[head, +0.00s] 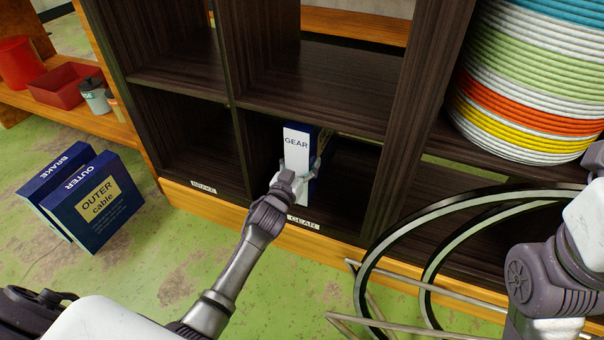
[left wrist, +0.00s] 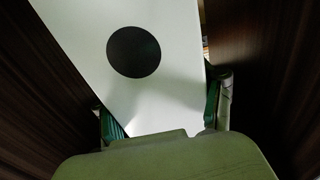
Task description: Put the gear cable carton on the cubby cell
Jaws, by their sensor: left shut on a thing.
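The gear cable carton (head: 297,149), blue with a white face marked GEAR, is upright inside the lower cubby cell (head: 346,190) above the GEAR label. My left gripper (head: 296,182) is shut on its lower part, reaching into the cell from the front. In the left wrist view the carton's white face with a black disc (left wrist: 134,52) lies between the two fingers (left wrist: 163,112), and dark cell walls stand on both sides. Whether the carton's base touches the cell floor is hidden. My right arm shows at the right edge of the head view, but its gripper is out of view.
The cell left of it, labelled BRAKE (head: 203,187), is empty. Blue BRAKE (head: 62,172) and OUTER (head: 97,203) cartons stand on the floor at left. Wheel rims (head: 375,270) on a metal stand are at front right. A cable-coil stack (head: 530,85) sits on the right shelf.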

